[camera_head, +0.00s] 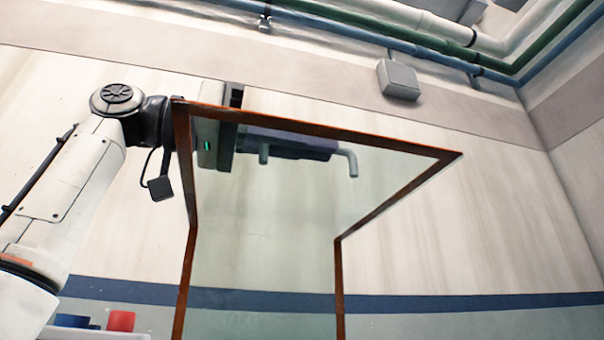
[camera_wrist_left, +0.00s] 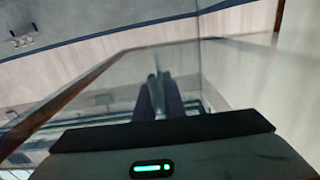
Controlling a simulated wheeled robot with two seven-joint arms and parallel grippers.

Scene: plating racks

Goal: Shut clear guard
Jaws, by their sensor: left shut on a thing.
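The clear guard (camera_head: 265,240) is a see-through sheet in a thin brown-orange frame. Its top part juts toward me and its lower part hangs down. My left gripper (camera_head: 325,150) shows through the upper pane, with its dark fingers pointing right. It is shut on a grey bent handle (camera_head: 350,162), whose ends stick out past the fingers. In the left wrist view the fingers (camera_wrist_left: 160,90) close together around the grey handle, and the guard's brown frame edge (camera_wrist_left: 85,85) runs diagonally on the left. Exactly where the handle joins the guard is unclear. My right gripper is not in view.
A red block (camera_head: 121,321) and a blue block (camera_head: 71,320) sit on a pale surface at the lower left. Pipes (camera_head: 420,50) and a grey box (camera_head: 398,80) are high on the back wall. The space right of the guard looks clear.

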